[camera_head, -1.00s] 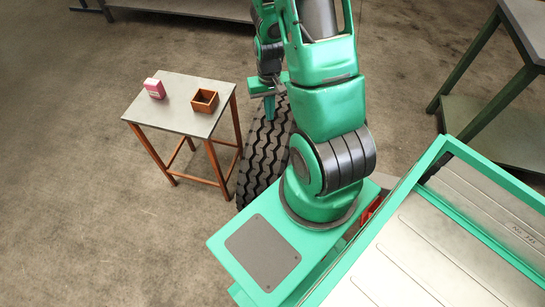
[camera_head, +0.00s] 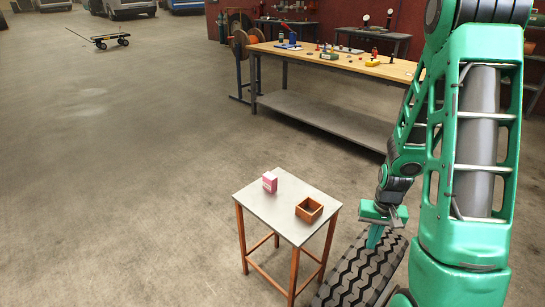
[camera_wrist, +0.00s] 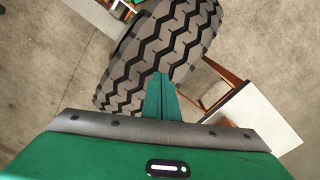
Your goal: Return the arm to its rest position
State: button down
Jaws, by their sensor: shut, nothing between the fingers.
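My green arm rises on the right of the head view. My gripper (camera_head: 375,237) hangs from it, pointing down, just right of the small table and above the black tire. In the wrist view my gripper (camera_wrist: 161,82) shows its green fingers together, with nothing between them, in front of the tire tread.
A black tire (camera_head: 362,274) stands below my gripper; it also fills the upper middle of the wrist view (camera_wrist: 160,45). A small table (camera_head: 275,207) holds a pink box (camera_head: 270,182) and an open wooden box (camera_head: 309,210). A workbench (camera_head: 340,66) stands behind.

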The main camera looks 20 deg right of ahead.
jog(key=s+a+r, duration=0.2)
jog(key=s+r, duration=0.6)
jog(key=r, duration=0.4)
jog(key=s+a+r, duration=0.2)
jog(key=s+r, duration=0.6)
jog(key=r, duration=0.4)
jog(key=shift+s+a+r, duration=0.15)
jog(key=shift+a, duration=0.05)
